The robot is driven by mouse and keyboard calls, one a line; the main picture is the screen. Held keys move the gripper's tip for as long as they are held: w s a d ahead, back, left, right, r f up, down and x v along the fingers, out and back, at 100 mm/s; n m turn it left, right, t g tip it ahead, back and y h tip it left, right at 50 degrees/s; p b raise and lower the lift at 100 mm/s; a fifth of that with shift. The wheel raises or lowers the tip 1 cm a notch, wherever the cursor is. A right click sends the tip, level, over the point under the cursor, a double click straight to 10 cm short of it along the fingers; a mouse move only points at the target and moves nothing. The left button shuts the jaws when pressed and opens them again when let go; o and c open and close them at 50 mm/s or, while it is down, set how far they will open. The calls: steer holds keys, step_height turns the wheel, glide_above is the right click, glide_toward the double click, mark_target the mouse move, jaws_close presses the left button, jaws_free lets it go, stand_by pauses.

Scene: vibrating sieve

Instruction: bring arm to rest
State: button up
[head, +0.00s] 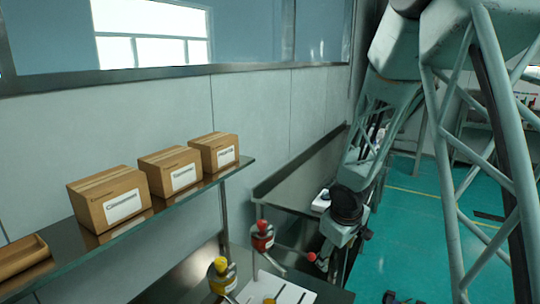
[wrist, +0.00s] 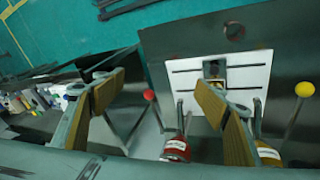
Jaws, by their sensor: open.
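My gripper (wrist: 160,88) is open in the wrist view. Its two fingers with tan pads stand wide apart, with nothing held between them. A red-labelled canister (wrist: 176,148) and a rod with a red ball knob (wrist: 149,95) show between the fingers, lower than them; I cannot tell how far. In the head view my arm reaches down at the right of the bench, and its fingers are small and partly hidden there. The red canister (head: 262,241) and a yellow-topped canister (head: 222,278) stand left of my arm's lower end.
A white slotted plate (wrist: 250,75) lies on the dark bench near the canisters. Open green floor (head: 410,235) lies to the right.

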steer(key=s+d+r+m+h+b, duration=0.15)
steer(key=s+r+b, duration=0.25)
steer(key=s+r, duration=0.4)
steer(key=s+d+r+m+b, duration=0.3)
steer(key=s+r, duration=0.4)
steer(key=s, duration=0.4)
steer(key=s+a+m+y+b, duration=0.1)
steer(key=s+b, duration=0.3)
steer(key=s, duration=1)
steer(key=s+a+m+y+b, duration=0.1)
steer(key=s+a+m+b, duration=0.1)
steer(key=s, duration=1.2)
steer(key=a+b, duration=0.1)
steer(key=a, duration=0.1)
steer(key=shift+a+b, duration=0.3)
steer(key=shift+b, duration=0.1)
steer(key=shift+f, duration=0.1)
steer(key=shift+c, duration=0.7)
